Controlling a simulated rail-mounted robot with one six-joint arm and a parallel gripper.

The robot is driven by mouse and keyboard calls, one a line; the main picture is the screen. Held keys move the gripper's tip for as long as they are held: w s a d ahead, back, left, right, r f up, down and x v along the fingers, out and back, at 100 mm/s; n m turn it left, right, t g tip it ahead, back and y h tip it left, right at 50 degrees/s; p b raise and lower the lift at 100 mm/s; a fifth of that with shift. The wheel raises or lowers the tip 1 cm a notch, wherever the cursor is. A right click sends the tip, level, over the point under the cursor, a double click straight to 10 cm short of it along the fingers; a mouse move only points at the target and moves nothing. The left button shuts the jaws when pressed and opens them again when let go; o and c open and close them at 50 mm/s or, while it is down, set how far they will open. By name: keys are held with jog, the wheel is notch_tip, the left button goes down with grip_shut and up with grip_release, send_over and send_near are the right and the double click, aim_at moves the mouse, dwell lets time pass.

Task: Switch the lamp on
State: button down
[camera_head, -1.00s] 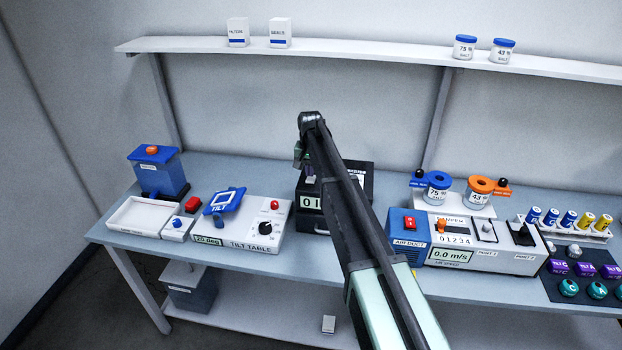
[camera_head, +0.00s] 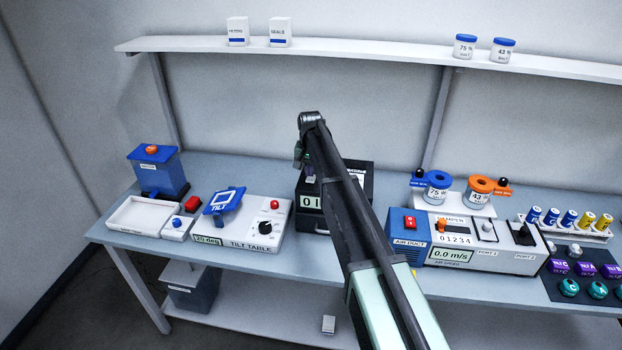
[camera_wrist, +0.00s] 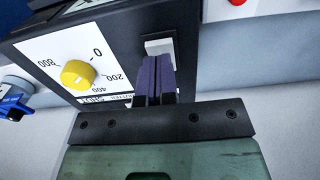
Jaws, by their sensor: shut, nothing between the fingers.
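The lamp unit appears to be the black box (camera_head: 364,178) on the bench, largely hidden behind my arm in the head view. In the wrist view its white panel (camera_wrist: 100,52) carries a yellow knob (camera_wrist: 78,74) with a scale of numbers. A white rocker or button (camera_wrist: 158,46) sits beside the panel. My gripper (camera_wrist: 154,62) is shut and empty, its fingertips at the lower edge of this white part. I cannot tell whether they touch it. In the head view the fingers are mostly hidden by the arm.
The tilt table (camera_head: 250,228) stands left of the black box. The air duct unit (camera_head: 470,243) stands to the right, with jars behind it. A blue-lidded bin (camera_head: 160,175) and a white tray (camera_head: 140,215) are at the far left.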

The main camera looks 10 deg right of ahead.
aim_at(310, 180)
jog(key=shift+f+b, duration=1.1)
jog(key=shift+f, duration=0.05)
dwell(0.3)
jog(key=shift+r, duration=0.15)
notch_tip(310, 180, up, 7)
jog(key=p, duration=0.7)
